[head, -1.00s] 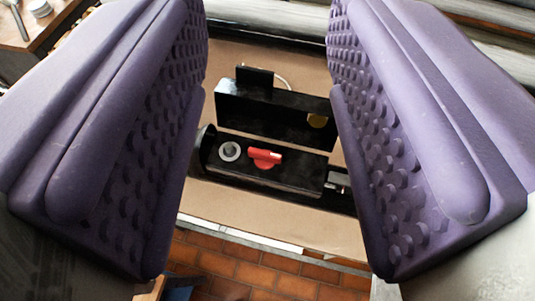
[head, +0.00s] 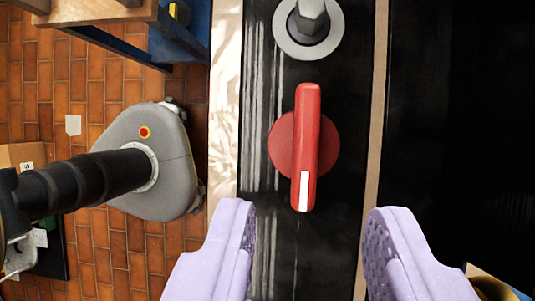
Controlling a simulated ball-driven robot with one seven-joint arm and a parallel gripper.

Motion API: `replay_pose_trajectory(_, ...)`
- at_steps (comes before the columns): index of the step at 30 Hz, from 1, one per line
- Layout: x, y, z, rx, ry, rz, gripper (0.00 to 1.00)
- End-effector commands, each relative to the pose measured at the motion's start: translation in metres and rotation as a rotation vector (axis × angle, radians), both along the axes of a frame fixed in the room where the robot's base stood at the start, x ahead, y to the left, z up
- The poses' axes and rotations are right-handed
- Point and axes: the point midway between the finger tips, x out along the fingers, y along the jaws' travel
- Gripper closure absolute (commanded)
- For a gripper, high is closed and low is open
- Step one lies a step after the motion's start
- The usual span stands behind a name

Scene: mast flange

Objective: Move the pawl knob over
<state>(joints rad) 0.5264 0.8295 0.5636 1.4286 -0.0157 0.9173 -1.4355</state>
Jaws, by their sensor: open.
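The red knob (head: 306,150) sits on a black panel (head: 268,262) in the middle of the head view. It has a round base and a long raised bar that runs up and down the picture. A white mark shows on the bar's lower end. My gripper (head: 309,228) is open, with its two pale purple padded fingers at the bottom of the view. One fingertip is below and left of the knob, the other below and right. The space between them is empty, and neither finger appears to touch the knob.
A dark surface (head: 455,130) fills the right side beyond a tan strip. At left, a brick-tiled floor (head: 105,235) shows below the panel's edge, with a wooden table (head: 92,12) at top left.

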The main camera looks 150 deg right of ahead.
Motion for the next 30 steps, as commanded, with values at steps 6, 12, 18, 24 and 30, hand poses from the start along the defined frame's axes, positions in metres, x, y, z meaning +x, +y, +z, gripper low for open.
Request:
replay_pose_trajectory(6,0.003,0.015,-0.04,-0.002,0.002,0.002,0.6)
replay_pose_trajectory(12,0.006,0.024,-0.061,-0.003,0.0,-0.001,0.6)
replay_pose_trajectory(18,0.007,0.026,-0.065,-0.004,-0.002,-0.002,0.6)
replay_pose_trajectory(24,0.007,0.026,-0.064,-0.003,-0.001,-0.003,0.78)
replay_pose_trajectory(30,0.007,0.026,-0.064,-0.003,-0.001,-0.003,1.0)
